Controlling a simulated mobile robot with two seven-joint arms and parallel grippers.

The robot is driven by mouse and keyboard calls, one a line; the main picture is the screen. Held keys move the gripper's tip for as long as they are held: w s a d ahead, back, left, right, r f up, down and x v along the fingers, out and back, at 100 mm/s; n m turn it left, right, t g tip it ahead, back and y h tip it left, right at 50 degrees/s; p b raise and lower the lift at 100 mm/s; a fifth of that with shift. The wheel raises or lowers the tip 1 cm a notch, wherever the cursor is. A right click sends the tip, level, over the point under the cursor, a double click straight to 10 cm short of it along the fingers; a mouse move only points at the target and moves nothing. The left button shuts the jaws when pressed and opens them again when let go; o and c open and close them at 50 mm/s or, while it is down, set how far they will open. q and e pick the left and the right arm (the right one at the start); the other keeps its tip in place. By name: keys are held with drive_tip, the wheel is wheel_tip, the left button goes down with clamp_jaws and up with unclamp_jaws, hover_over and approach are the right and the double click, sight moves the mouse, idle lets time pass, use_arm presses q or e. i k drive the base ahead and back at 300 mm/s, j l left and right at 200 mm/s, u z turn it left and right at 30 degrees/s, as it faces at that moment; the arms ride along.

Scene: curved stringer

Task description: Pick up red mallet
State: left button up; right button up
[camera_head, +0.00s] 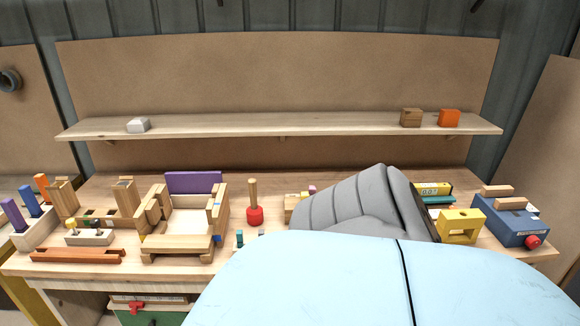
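The red mallet (255,215) stands on the wooden workbench (265,240), left of the middle of the view. Its red head is down on the bench top and its light wooden handle points straight up. Neither gripper shows in the head view, so nothing is seen touching the mallet.
A wooden frame with a purple back panel (193,182) stands left of the mallet. Small teal pegs (240,238) are in front of it. A yellow block (459,226) and blue box (514,222) stand at right. My own body hides the bench's front middle and right.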

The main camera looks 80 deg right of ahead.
sight(255, 213)
drive_tip(key=z, duration=2.65)
drive_tip(key=i+j+z, duration=0.1)
drive_tip(key=z, duration=0.35)
